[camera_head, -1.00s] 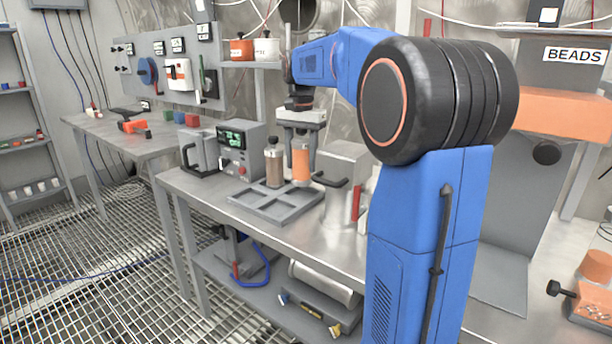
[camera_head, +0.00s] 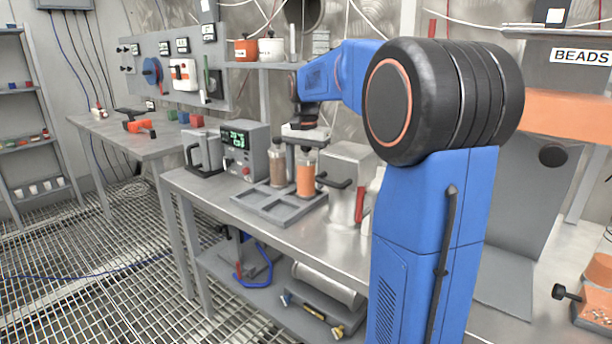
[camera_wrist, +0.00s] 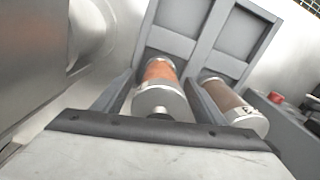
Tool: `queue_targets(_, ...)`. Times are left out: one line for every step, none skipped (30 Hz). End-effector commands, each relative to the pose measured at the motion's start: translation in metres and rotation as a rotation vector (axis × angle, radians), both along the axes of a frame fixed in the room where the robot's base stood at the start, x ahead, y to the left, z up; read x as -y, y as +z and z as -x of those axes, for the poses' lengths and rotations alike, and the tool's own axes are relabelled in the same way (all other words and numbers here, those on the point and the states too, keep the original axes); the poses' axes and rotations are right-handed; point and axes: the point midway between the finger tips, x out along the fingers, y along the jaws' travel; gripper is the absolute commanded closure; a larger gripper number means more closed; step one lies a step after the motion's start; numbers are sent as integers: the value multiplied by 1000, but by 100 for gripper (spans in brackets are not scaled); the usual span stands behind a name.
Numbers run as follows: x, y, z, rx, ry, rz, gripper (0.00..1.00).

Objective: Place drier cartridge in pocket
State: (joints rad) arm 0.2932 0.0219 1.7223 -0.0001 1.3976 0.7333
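The drier cartridge with orange filling (camera_head: 306,178) stands upright in the back right pocket of the grey divided tray (camera_head: 262,215). It also shows in the wrist view (camera_wrist: 160,85), with its metal cap and knob towards me. My gripper (camera_head: 305,146) is just above it in the head view. In the wrist view my gripper's fingers (camera_wrist: 160,100) stand apart on either side of the cartridge, with gaps visible. A second cartridge with brown filling (camera_head: 277,170) stands to the left in the tray, also seen in the wrist view (camera_wrist: 230,100).
A metal box with a black handle (camera_head: 346,180) stands close right of the tray. A grey instrument with a green display (camera_head: 243,150) stands behind left. The steel bench top (camera_head: 200,185) is clear at its front left. The tray's front pockets look empty.

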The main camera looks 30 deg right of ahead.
Motion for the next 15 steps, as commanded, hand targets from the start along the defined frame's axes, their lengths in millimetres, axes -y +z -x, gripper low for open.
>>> queue_targets(0,0,0,0,0,0,35)
queue_targets(0,0,0,0,0,0,35)
queue_targets(0,0,0,0,0,0,35)
queue_targets(0,0,0,0,0,0,35)
queue_targets(0,0,0,0,0,0,35)
queue_targets(0,0,0,0,0,0,35)
queue_targets(0,1,0,0,0,0,35)
queue_targets(0,2,0,0,0,0,35)
queue_targets(0,4,0,1,0,0,35)
queue_targets(0,6,0,1,0,0,35)
queue_targets(0,9,-1,3,0,1,35)
queue_targets(0,14,-1,3,0,1,35)
queue_targets(0,18,-1,3,0,1,35)
queue_targets(0,22,-1,3,0,1,35)
queue_targets(0,30,-1,4,0,1,35)
